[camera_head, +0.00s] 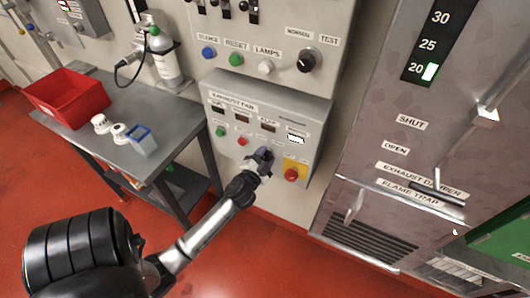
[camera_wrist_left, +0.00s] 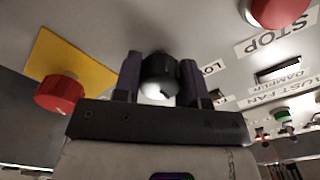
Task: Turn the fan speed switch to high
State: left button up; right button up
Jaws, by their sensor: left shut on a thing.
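The exhaust fan panel (camera_head: 262,112) is a grey sloped box low on the wall in the head view. My left gripper (camera_head: 263,156) reaches its lower middle, just left of the red button on a yellow plate (camera_head: 291,174). In the left wrist view my left gripper (camera_wrist_left: 161,78) is shut on a round black knob (camera_wrist_left: 160,66), the fan speed switch, with a finger on each side. A label starting "LO" (camera_wrist_left: 211,68) shows beside it. The knob's pointer and setting cannot be read. My right gripper is not in view.
The red button on its yellow plate (camera_wrist_left: 60,92) and a red STOP button (camera_wrist_left: 279,10) flank the knob in the wrist view. In the head view, a side table (camera_head: 130,125) with a red bin (camera_head: 68,98) stands left; a metal cabinet (camera_head: 410,150) stands right.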

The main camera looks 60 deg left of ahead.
pick_arm(q)
jog(key=shift+m+p, duration=0.75)
jog(key=shift+m, duration=1.35)
jog(key=o, duration=0.9)
jog(key=v, duration=1.3)
jog(key=shift+s+d, duration=0.25)
jog(key=shift+s, duration=0.1)
